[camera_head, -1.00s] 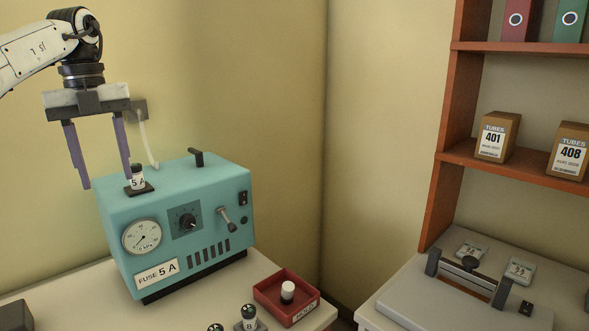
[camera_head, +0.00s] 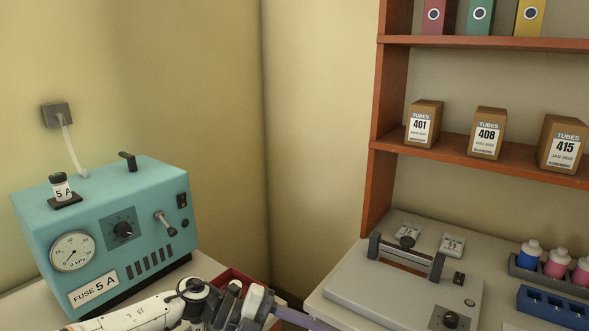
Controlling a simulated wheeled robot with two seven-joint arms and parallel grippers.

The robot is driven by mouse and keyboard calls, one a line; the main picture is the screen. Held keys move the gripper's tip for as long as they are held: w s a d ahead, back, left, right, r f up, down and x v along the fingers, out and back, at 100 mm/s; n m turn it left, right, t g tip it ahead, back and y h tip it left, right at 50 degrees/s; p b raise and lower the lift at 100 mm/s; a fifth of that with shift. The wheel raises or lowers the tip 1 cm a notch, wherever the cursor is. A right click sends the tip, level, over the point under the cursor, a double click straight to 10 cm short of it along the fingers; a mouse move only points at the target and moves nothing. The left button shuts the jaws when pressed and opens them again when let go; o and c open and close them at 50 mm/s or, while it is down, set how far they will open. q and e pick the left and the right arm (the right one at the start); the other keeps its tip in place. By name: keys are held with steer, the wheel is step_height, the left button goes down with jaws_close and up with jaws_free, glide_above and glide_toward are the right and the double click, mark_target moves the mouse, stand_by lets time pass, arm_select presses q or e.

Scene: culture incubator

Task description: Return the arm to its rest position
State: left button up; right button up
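My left arm reaches in along the bottom edge, low in front of the teal device (camera_head: 150,215). Its gripper (camera_head: 262,322) is at the bottom centre, with purple finger parts showing apart on its two sides. It looks open, and I see nothing held; the fingertips are partly cut off by the frame edge. It is clear of the device. A fuse (camera_head: 61,186) marked 5 A stands upright in the dark socket on top of the device. My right gripper is not in view.
A red tray (camera_head: 236,274) is mostly hidden behind my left gripper. On the right are a grey lidded unit (camera_head: 375,300), a rack with bottles (camera_head: 522,267) and an empty blue rack (camera_head: 550,308). A wooden shelf (camera_head: 445,145) holds boxes and binders. The space above the device is free.

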arm_select(q)
steer(key=s+d+n+t+h, duration=0.4)
steer(key=d+n+t+h, duration=0.1)
steer(key=d+n, duration=0.15)
steer(key=s+a+f+n+t+y, duration=0.4)
steer(key=a+f+n+t+y, duration=0.8)
steer(key=n, duration=0.7)
steer(key=s+a+f+n+g+y, duration=0.4)
steer(key=s+a+f+g, duration=0.3)
steer(key=s+a+f, duration=0.4)
steer(key=s+a, duration=0.3)
steer(key=s, duration=0.1)
steer(key=shift+f, duration=0.15)
steer(key=shift+a, duration=0.1)
